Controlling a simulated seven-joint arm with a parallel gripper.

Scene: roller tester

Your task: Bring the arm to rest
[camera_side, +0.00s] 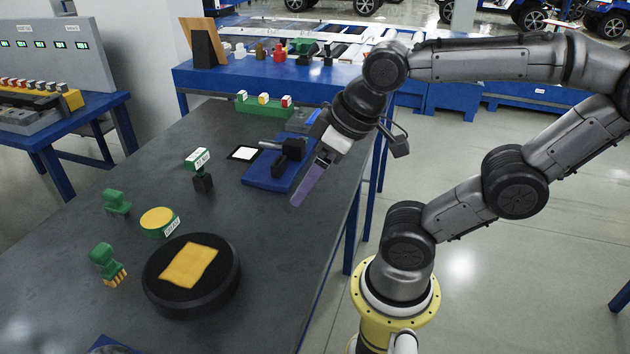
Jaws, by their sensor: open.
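My gripper (312,182) hangs over the right side of the dark table (130,238), at the end of my raised arm. Its long purple-grey fingers point down and to the left. They overlap each other in this view, and nothing shows held between them. The fingertips appear just right of a blue plate (266,184) that carries a black device with a grey cylinder. I cannot tell how high they are above the table.
A black round stand (193,300) holding a yellow cloth is at the front. A blue bench (260,80) stands behind.

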